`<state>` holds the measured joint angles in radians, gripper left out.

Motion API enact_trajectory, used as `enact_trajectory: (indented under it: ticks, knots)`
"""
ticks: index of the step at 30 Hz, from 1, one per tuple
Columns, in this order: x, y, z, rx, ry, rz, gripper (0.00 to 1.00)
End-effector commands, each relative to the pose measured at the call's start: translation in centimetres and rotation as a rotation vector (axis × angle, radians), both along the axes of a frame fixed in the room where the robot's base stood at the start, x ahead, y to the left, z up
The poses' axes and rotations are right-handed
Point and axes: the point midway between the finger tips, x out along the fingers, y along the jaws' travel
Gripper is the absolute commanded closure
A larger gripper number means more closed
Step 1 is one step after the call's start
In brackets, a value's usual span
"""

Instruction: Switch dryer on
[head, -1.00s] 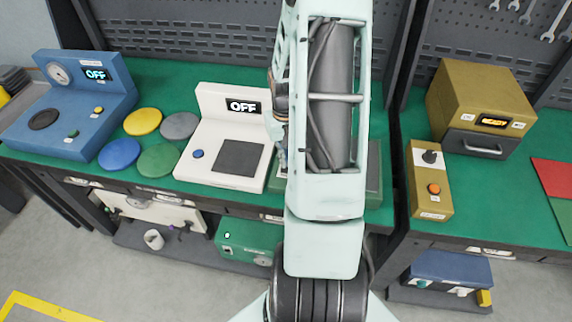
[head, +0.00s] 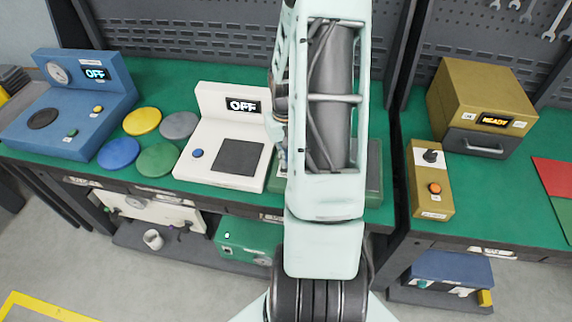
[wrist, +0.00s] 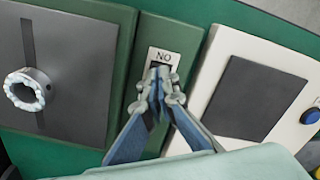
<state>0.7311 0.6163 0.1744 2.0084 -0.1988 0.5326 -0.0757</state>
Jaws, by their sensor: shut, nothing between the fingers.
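A green unit (head: 374,180) stands on the table, mostly hidden behind my arm in the head view. In the wrist view the green unit (wrist: 125,70) has a narrow panel with a small switch (wrist: 160,67) below a label that reads upside down as "ON". My gripper (wrist: 160,82) is shut and empty, its fingertips at the switch and covering most of it. I cannot tell whether they touch it or which way the switch is set. No readable label names the dryer.
Beside the green unit is a white device (head: 236,155) with an OFF display and a blue button. A blue device (head: 75,105) showing OFF and several coloured discs are further left. A yellow box (head: 480,105) reading READY and a control box (head: 430,185) are on the right.

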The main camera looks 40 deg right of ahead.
Motion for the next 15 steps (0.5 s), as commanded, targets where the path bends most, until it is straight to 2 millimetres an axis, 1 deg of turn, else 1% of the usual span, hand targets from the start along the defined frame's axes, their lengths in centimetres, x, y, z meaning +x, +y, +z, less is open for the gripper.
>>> enact_trajectory:
  ticks: [15]
  knots:
    - [0.0,0.01,-0.86,0.0,0.0,0.0,1.0]
